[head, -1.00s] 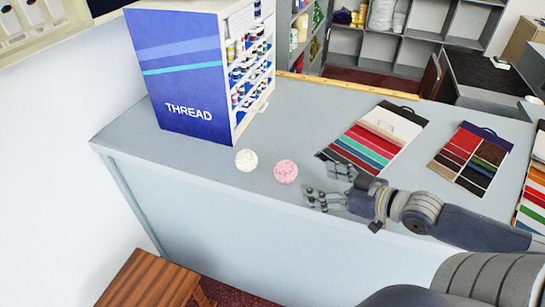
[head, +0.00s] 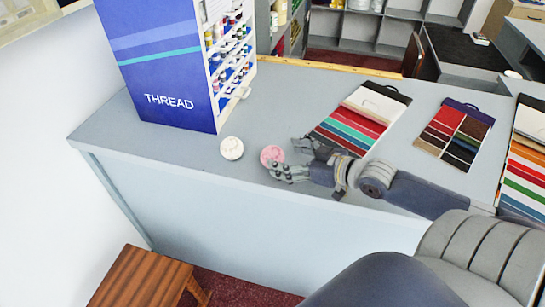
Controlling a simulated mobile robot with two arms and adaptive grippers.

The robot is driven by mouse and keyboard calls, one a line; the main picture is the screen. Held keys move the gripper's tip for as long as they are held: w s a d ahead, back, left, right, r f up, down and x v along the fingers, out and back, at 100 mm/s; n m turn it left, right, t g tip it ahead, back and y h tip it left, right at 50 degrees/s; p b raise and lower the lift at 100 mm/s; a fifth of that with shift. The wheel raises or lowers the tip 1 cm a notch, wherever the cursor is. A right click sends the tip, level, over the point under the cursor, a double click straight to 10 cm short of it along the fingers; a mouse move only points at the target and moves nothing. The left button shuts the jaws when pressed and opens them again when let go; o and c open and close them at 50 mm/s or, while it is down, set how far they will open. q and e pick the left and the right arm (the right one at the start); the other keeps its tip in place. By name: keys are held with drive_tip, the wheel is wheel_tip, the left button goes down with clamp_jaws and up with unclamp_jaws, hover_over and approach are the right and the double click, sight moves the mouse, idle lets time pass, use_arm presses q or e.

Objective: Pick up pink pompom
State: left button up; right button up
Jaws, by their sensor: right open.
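The pink pompom (head: 271,154) sits on the grey counter near its front edge, just right of a white pompom (head: 232,148). My right gripper (head: 288,160) reaches in from the right, low over the counter. Its fingers are open, and the near finger overlaps the lower right side of the pink pompom in the picture. I cannot tell whether they touch. My left gripper is not in view.
A blue thread rack (head: 160,70) stands behind the pompoms on the left. Swatch cards (head: 350,125) and (head: 455,135) lie to the right on the counter (head: 120,125). A wooden stool (head: 140,280) stands in front below.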

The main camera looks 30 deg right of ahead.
sight(281, 155)
drive_tip(key=shift+w+a, duration=0.1)
drive_tip(key=shift+w, duration=0.25)
drive_tip(key=p+x, duration=0.1)
drive_tip(key=x, duration=0.2)
drive_tip(key=shift+w+a, duration=0.15)
drive_tip(key=shift+w+a+f, duration=0.15)
drive_tip(key=shift+w+f, duration=0.05)
drive_tip(key=shift+w, duration=0.2)
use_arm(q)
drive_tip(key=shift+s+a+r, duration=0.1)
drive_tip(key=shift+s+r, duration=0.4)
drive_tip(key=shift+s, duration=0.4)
use_arm(e)
drive_tip(key=shift+w+f, duration=0.1)
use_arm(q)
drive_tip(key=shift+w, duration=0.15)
use_arm(e)
drive_tip(key=shift+c, duration=0.8)
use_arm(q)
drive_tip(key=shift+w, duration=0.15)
use_arm(e)
drive_tip(key=c, duration=0.8)
